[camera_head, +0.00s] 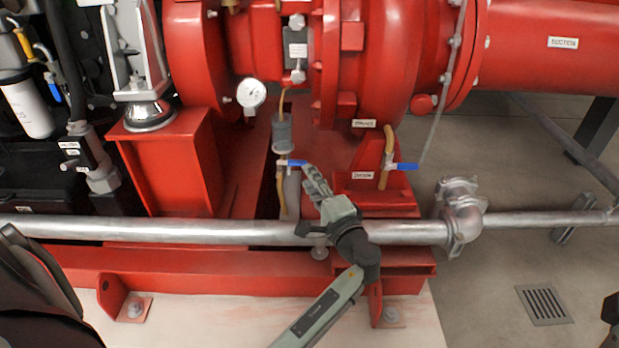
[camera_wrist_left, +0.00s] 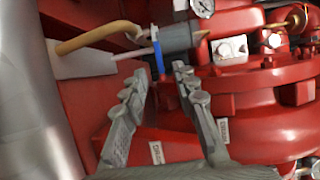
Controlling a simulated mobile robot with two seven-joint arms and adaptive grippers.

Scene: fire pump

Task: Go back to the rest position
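My left gripper (camera_head: 313,180) reaches in over the silver pipe, its fingers pointing at a small valve with a blue handle (camera_head: 292,162) under the red pump. In the left wrist view the two fingers of the left gripper (camera_wrist_left: 159,73) are spread, with nothing held between them. The blue handle (camera_wrist_left: 157,55) lies just beyond the fingertips, near the gap; whether a finger touches it cannot be told. My right gripper is not seen.
The red pump (camera_head: 390,60) stands behind the fingers. A silver pipe (camera_head: 160,230) runs across below my left gripper, with a coupling (camera_head: 462,215) at right. A second blue-handled valve (camera_head: 402,166) and a gauge (camera_head: 251,93) are nearby. Floor with a drain grate (camera_head: 543,304) is open at right.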

